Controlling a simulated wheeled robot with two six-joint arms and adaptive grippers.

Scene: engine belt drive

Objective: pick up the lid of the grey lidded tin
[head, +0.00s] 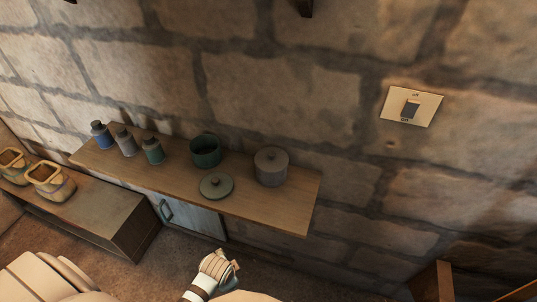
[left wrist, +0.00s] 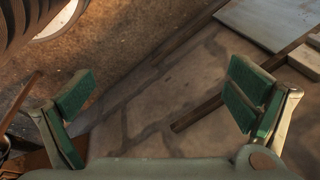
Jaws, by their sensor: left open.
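The grey lidded tin (head: 271,170) stands upright at the right part of the wooden wall shelf in the head view. Its lid (head: 271,157), with a small knob, sits on top of it. My left gripper (left wrist: 160,88) shows in the left wrist view with its two green-padded fingers wide apart and nothing between them. The tin is not seen in that view. In the head view a pale part of one of my arms is at the bottom, below and apart from the shelf; I cannot tell its fingers there.
On the shelf (head: 287,213), a green open pot (head: 205,151) and a loose green lid (head: 216,186) are left of the tin. Blue (head: 101,136), grey (head: 126,143) and green (head: 153,151) bottles stand farther left.

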